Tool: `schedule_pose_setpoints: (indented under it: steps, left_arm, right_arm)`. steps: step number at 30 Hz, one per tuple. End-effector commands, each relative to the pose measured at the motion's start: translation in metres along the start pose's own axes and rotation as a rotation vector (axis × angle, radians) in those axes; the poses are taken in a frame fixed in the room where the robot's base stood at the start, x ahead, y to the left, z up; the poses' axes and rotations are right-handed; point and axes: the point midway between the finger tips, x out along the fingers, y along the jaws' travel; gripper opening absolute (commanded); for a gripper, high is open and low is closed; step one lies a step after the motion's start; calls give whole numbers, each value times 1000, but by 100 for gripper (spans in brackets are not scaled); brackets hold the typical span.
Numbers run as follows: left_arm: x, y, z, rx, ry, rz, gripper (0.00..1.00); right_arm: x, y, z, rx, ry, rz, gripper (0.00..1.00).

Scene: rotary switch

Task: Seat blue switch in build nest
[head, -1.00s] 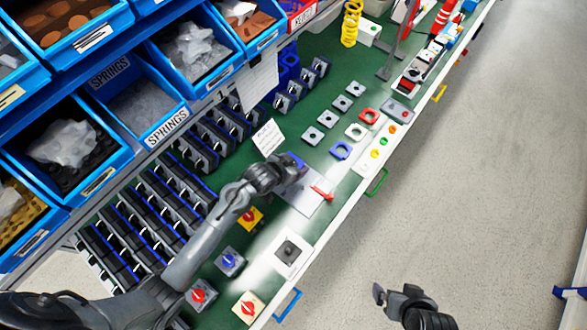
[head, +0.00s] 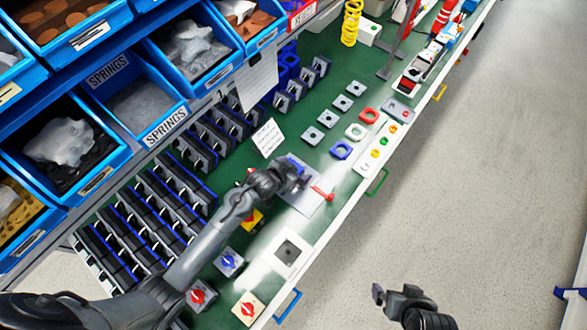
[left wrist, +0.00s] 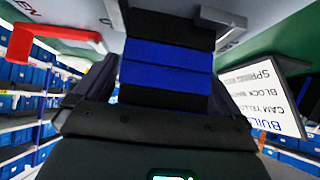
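My left gripper (head: 298,175) is low over a grey plate (head: 308,204) with a red lever (head: 322,193), beside a white card; I take the plate for the build nest. In the left wrist view, a black and blue block (left wrist: 165,65), which I take for the blue switch, fills the gap between the dark fingers, which look closed on it. A little of its blue (head: 297,162) shows past the gripper in the head view. Its underside and its contact with the nest are hidden. My right gripper (head: 391,294) hangs over the floor, away from the bench; its opening is unclear.
A white plate with a dark square (head: 288,252) lies nearer the left arm. Switches with red, blue and yellow parts lie below the arm, including a blue-knobbed one (head: 229,261). The white card (head: 267,137) stands close behind the gripper. Loose rings and grey squares lie to the right.

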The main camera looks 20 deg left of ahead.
Motion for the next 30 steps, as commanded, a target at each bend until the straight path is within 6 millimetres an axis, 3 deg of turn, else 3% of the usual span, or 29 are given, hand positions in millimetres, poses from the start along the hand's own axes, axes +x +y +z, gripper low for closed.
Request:
schedule_pose_setpoints:
  steps: [11,30]
  left_arm:
    - [-6,0,-3,0,0,-1,98]
    - [-106,-1,-3,-1,0,0,98]
  right_arm:
    - [-2,2,0,-6,-1,5,100]
    - [-20,2,-6,-5,0,4,100]
